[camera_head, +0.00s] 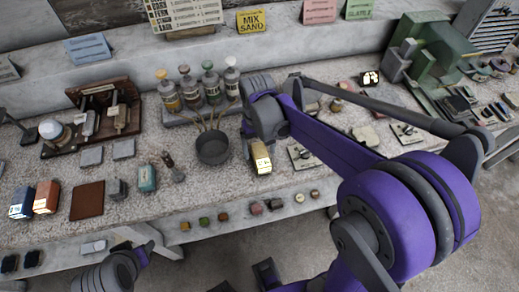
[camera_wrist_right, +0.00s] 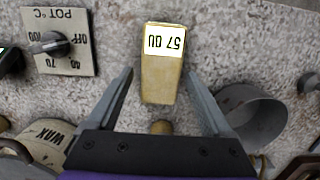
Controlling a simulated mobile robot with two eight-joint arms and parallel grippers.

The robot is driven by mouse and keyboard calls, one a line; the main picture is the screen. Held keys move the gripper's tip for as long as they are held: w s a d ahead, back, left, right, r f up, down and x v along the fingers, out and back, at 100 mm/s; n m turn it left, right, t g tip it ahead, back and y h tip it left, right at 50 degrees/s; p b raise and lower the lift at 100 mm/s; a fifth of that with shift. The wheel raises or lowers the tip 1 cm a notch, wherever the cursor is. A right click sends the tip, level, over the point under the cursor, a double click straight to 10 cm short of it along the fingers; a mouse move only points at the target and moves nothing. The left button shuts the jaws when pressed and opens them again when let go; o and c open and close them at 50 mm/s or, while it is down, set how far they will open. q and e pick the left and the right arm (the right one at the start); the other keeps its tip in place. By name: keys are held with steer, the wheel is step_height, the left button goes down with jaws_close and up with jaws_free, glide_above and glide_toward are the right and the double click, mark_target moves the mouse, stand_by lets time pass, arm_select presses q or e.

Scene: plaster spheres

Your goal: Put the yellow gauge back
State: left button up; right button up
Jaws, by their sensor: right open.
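The yellow gauge (camera_head: 261,157) is a small block with a pale label on the stone bench, just in front of my right gripper (camera_head: 258,140). In the right wrist view the yellow gauge (camera_wrist_right: 161,80) lies between the two spread fingers of my right gripper (camera_wrist_right: 160,100), with gaps on both sides. Its white label reads "57 0U" upside down. The fingers do not visibly touch it. My left gripper (camera_head: 142,252) shows only in part at the lower left, in front of the bench edge; its jaws are unclear.
A dark grey pot (camera_head: 212,148) with sticks stands left of the gauge; it also shows in the wrist view (camera_wrist_right: 252,115). A dial plate marked POT °C (camera_wrist_right: 58,42) lies on the other side. Bottles (camera_head: 208,85) stand behind. Small blocks line the lower ledge (camera_head: 230,215).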

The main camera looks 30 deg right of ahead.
mark_target(258, 147)
step_height(258, 147, up, 11)
steer(key=w+p, duration=0.1)
steer(key=s+a+f+n+t, duration=0.2)
steer(key=s+f+t, duration=0.4)
steer(key=s, duration=0.7)
step_height(258, 147, down, 3)
steer(key=shift+a+r+n+t, duration=0.2)
steer(key=shift+a+n+t, duration=0.15)
steer(key=shift+a, duration=0.5)
